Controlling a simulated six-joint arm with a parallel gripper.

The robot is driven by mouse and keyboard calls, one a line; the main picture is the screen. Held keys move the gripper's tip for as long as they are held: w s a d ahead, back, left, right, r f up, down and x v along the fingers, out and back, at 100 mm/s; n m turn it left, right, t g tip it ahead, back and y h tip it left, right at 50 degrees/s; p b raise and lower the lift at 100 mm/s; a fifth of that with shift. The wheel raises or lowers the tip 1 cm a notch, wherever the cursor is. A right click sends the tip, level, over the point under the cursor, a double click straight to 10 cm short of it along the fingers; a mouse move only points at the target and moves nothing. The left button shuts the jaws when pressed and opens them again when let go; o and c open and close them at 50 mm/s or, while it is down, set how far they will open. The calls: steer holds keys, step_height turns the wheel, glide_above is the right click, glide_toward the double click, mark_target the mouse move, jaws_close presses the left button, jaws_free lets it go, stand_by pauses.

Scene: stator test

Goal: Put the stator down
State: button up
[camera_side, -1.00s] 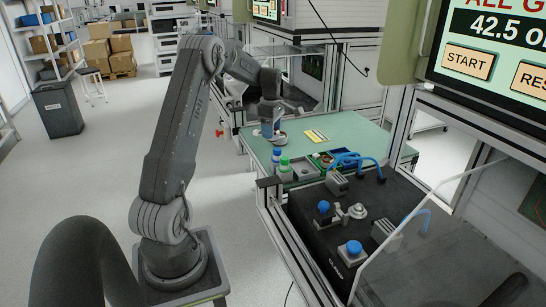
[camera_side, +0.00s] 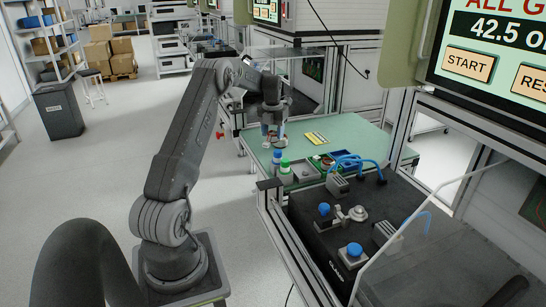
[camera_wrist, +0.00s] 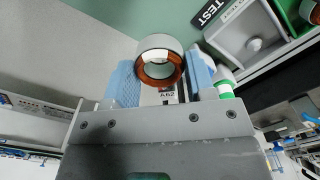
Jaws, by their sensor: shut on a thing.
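The stator (camera_wrist: 160,62), a pale ring with copper-coloured windings inside, shows in the wrist view between the two blue-padded fingers. My gripper (camera_wrist: 162,80) is shut on it. In the side view my gripper (camera_side: 272,140) points down over the left part of the green mat (camera_side: 350,132). The stator is too small there to make out clearly. Whether it touches the mat cannot be told. A white label reading A62 (camera_wrist: 167,95) shows just below the ring in the wrist view.
A grey tray labelled TEST (camera_wrist: 250,45) and a green bin (camera_wrist: 297,18) lie right of the stator. In the side view blue- and green-capped bottles (camera_side: 284,166) stand in front of my gripper. A yellow card (camera_side: 316,138) lies to its right. The mat's far right is clear.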

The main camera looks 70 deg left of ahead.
step_height(320, 180, down, 7)
steer(key=shift+f, duration=0.2)
steer(key=shift+f, duration=0.15)
steer(key=o, duration=1)
steer(key=shift+c, duration=0.2)
